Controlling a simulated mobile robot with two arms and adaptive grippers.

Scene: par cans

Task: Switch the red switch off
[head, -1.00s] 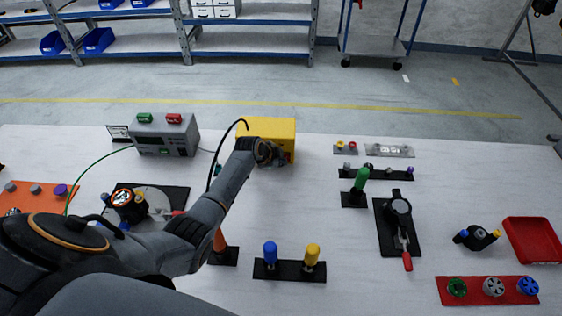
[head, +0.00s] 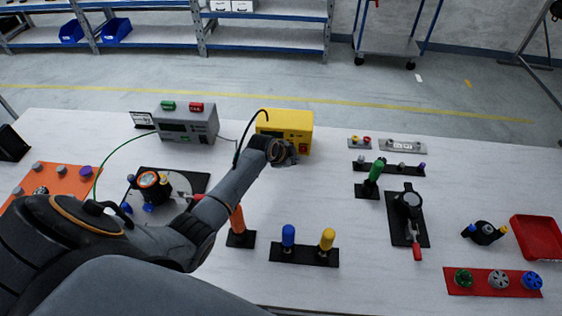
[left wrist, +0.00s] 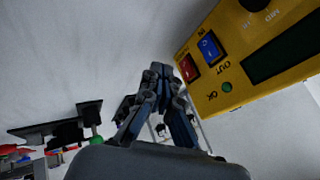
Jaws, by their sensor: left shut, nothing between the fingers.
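A yellow box (head: 290,121) stands toward the back of the table. A small red switch (head: 303,148) shows on its front, just right of my left gripper (head: 285,155). In the left wrist view the red rocker switch (left wrist: 187,67) sits on the yellow box (left wrist: 222,85) beside a blue switch (left wrist: 208,48). My left gripper is shut and empty, with its fingertips (left wrist: 158,72) close to the red switch in that picture. I cannot tell whether they touch it. My right gripper is not in view.
A grey box (head: 187,128) with a green and a red piece on top stands left of the yellow box. Coloured handles on black bases (head: 304,252), a black device with a red handle (head: 408,210) and a red tray (head: 538,238) occupy the front and right.

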